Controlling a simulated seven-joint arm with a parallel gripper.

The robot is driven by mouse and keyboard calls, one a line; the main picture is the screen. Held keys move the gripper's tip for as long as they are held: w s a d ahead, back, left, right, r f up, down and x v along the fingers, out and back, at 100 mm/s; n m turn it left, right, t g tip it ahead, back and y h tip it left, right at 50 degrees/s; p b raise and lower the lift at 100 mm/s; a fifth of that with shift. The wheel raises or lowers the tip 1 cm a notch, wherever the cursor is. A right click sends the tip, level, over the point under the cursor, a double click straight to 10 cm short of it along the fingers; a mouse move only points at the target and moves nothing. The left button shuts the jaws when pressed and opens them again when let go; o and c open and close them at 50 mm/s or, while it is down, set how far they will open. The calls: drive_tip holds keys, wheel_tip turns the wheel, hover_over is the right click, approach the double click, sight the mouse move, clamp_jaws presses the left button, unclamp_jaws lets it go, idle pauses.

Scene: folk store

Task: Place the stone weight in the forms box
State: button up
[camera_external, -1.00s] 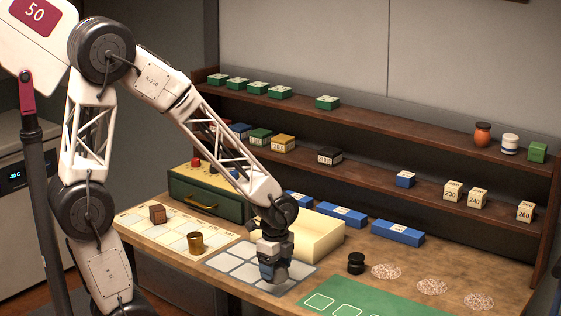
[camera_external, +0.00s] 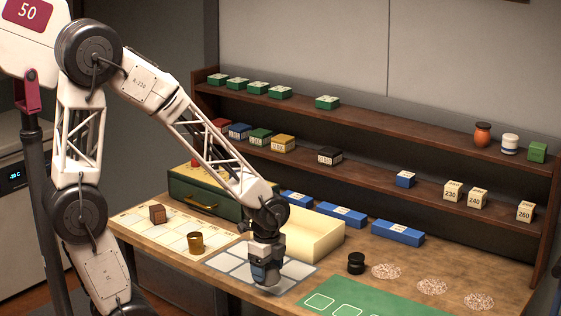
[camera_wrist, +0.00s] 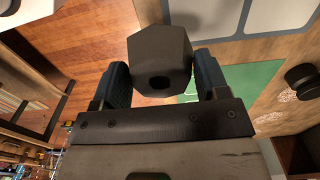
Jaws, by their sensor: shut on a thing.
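In the wrist view a dark grey, faceted stone weight (camera_wrist: 160,58) with a round hole in its face sits between the two fingers of my gripper (camera_wrist: 160,80), one on each side. In the external view my gripper (camera_external: 266,272) points down over the grey gridded mat. The weight is hard to make out there against the dark fingers.
A brass cup (camera_external: 196,243) and a brown cube (camera_external: 158,214) stand on the pale mat at left. A green drawer chest (camera_external: 205,197) is behind them. Blue boxes (camera_external: 397,233) line the back. A black jar (camera_external: 356,263) and green mat (camera_external: 375,306) lie to the right.

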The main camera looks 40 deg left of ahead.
sight(267, 267)
wheel_tip(267, 267, up, 11)
drive_tip(key=w+a, duration=0.4)
drive_tip(key=w, duration=0.6)
drive_tip(key=w+a, duration=0.4)
drive_tip(key=w, duration=0.5)
drive_tip(key=w+a, duration=0.4)
drive_tip(key=w, duration=0.6)
drive_tip(key=f, duration=0.5)
drive_tip(key=shift+d+f, duration=0.15)
drive_tip(key=shift+d, duration=0.05)
drive_tip(key=shift+f, duration=3.15)
